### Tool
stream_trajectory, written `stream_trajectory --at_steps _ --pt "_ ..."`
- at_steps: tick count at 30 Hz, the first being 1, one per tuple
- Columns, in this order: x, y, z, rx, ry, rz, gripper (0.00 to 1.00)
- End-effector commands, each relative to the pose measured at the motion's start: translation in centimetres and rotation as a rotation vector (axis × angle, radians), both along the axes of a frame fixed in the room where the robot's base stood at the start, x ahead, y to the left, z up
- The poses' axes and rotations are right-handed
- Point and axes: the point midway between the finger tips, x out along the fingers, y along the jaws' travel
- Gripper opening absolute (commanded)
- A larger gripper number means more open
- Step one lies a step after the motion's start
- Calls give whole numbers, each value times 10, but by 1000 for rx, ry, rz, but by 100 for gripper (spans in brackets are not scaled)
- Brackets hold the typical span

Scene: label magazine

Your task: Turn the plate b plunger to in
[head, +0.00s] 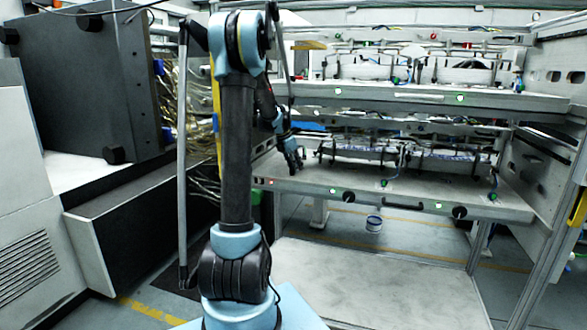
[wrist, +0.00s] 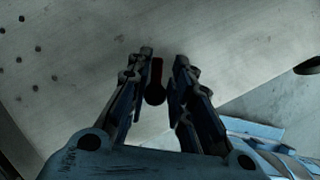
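A small plunger (wrist: 156,92), with a dark red shaft and a round black knob, shows in the wrist view against a pale grey panel. No label on it can be read. My gripper (wrist: 164,58) is open, with its two fingers on either side of the plunger. The left finger is close to the shaft, and a narrow gap shows on the right; contact cannot be told. In the head view my gripper (head: 293,160) is low over the left end of the lower shelf (head: 310,178). The plunger cannot be made out there.
An upper shelf (head: 410,97) with pipes and fittings stands above the lower one. Black round knobs (head: 460,212) and green lights sit on the lower shelf's front edge. A dark box-like machine (head: 85,85) stands at left. A small bucket (head: 374,224) shows below the shelf.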

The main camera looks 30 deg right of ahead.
Motion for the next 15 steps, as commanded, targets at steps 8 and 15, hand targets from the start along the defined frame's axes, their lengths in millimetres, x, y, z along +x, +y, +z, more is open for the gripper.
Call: stream_trajectory --at_steps 8,15 --pt "0 0 0 -1 0 0 30" --pt "0 3 6 0 0 0 30"
